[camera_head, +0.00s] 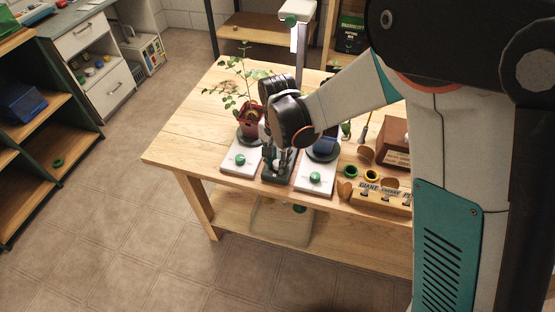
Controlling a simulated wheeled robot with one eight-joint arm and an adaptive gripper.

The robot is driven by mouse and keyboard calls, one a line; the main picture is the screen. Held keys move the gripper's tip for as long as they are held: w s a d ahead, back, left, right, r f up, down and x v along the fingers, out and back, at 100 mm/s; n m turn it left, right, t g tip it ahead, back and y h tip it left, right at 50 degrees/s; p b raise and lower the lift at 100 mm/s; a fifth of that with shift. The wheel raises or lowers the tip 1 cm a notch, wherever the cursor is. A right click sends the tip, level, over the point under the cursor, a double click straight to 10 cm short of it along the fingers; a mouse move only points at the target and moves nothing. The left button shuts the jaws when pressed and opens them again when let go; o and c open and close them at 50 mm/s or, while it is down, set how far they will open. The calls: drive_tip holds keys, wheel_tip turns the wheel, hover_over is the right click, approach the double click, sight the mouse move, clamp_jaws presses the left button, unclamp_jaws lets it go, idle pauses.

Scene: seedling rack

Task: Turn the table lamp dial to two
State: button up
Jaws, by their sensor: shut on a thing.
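The table lamp (299,48) stands on the wooden table (187,130); its pale post and head show above my arm. My gripper (281,163) points down over a dark grey base (276,180) at the table's front, between two white boxes with green knobs. My gripper is shut on a small pale piece there, which appears to be the lamp dial. My fingers and wrist hide most of it, and its setting and marks cannot be read. The lower lamp post is hidden behind my arm.
White boxes with green knobs stand left (240,161) and right (315,178) of my gripper, close by. The table's front left is clear.

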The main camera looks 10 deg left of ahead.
sight(277, 162)
idle(0.5)
drive_tip(key=o, duration=1.1)
wheel_tip(277, 162, up, 12)
